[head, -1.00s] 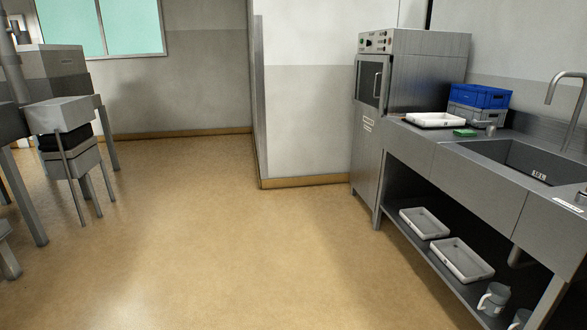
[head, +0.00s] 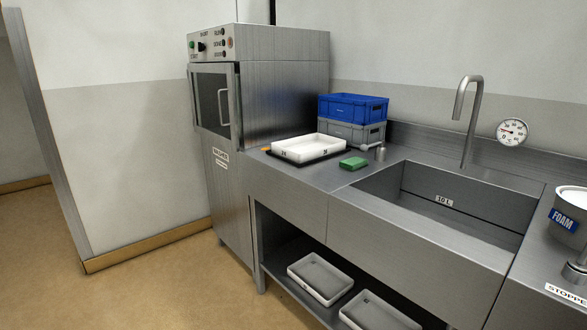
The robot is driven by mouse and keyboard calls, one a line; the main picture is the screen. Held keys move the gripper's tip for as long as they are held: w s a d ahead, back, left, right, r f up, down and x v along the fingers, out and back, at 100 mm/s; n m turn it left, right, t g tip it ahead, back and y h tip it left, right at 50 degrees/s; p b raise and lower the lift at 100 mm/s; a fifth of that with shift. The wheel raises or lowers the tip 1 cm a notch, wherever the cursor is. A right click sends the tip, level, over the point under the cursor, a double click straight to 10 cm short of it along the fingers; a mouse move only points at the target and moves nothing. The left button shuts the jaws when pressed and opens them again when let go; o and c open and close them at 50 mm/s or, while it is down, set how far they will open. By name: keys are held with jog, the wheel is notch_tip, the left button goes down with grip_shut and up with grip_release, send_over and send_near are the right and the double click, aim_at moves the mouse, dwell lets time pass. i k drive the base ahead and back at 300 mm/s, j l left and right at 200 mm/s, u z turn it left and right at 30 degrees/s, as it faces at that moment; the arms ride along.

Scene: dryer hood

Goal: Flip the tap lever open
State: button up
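The tap's tall curved metal spout (head: 460,120) rises behind the sink (head: 440,235) on the steel counter. A short metal cylinder (head: 381,152) with a small piece sticking out to its left stands at the sink's back left corner; I cannot tell whether this is the tap lever. Another metal fitting (head: 576,272) at the right edge is cut off by the frame. No water shows at the spout. My gripper is not in view.
A white tray (head: 308,148), a green sponge (head: 353,163) and stacked blue (head: 352,108) and grey crates (head: 350,133) sit left of the sink. A steel dryer cabinet (head: 225,150) stands beside the counter. A FOAM tub (head: 570,215) is right. Floor (head: 150,285) is clear.

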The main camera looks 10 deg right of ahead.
aim_at(364, 148)
jog(key=i+j+z, duration=0.15)
jog(key=i+z, duration=0.15)
jog(key=i+j+z, duration=0.3)
jog(key=i+j+u, duration=0.2)
jog(key=i+j, duration=0.15)
jog(key=j, duration=0.3)
jog(key=i+j+u, duration=0.2)
jog(key=i+j, duration=0.15)
jog(key=j, duration=0.3)
jog(key=i+j+u, duration=0.2)
jog(key=i+j, duration=0.25)
jog(key=j, duration=0.1)
